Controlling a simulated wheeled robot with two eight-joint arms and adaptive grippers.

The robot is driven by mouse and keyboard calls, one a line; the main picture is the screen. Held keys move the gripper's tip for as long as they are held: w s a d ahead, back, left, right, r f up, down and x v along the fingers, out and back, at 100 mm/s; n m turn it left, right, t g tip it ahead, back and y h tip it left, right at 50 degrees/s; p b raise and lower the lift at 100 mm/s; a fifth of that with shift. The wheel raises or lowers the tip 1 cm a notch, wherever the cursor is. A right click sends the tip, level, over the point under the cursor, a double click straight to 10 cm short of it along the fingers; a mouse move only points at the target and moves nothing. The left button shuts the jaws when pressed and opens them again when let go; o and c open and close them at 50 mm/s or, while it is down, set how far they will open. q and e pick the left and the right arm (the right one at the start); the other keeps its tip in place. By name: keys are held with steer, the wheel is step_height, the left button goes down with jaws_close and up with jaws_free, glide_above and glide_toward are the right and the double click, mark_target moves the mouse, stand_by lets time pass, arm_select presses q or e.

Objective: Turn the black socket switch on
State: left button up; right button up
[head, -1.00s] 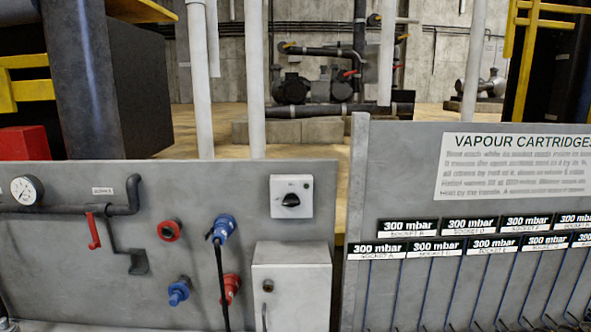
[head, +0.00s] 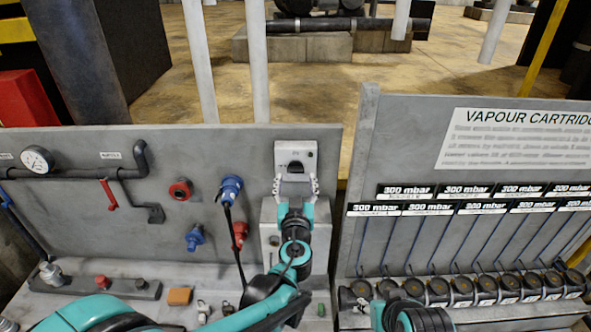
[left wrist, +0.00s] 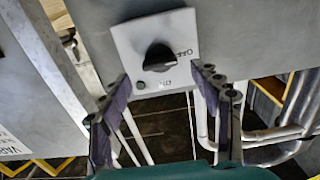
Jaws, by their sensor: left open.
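The black socket switch is a black rotary knob (left wrist: 158,57) on a light grey plate with small ON and OFF lettering in the left wrist view. My left gripper (head: 297,185) is open and empty, just in front of and below the switch. In the left wrist view its fingers (left wrist: 160,76) stand spread to either side, with the knob above the gap between them. I see no contact with the knob.
A grey box (head: 270,225) sits below the switch. Blue socket plugs (head: 231,190) and red sockets (head: 180,190) are on the panel to the left, with a hanging black cable. A cartridge rack (head: 460,292) stands right. Small items, including an orange block (head: 180,296), lie on the ledge.

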mark_target(296, 172)
arm_select(q)
steer(key=w, duration=0.3)
steer(key=shift+w, duration=0.4)
steer(key=shift+c, duration=0.3)
steer(key=c, duration=1.1)
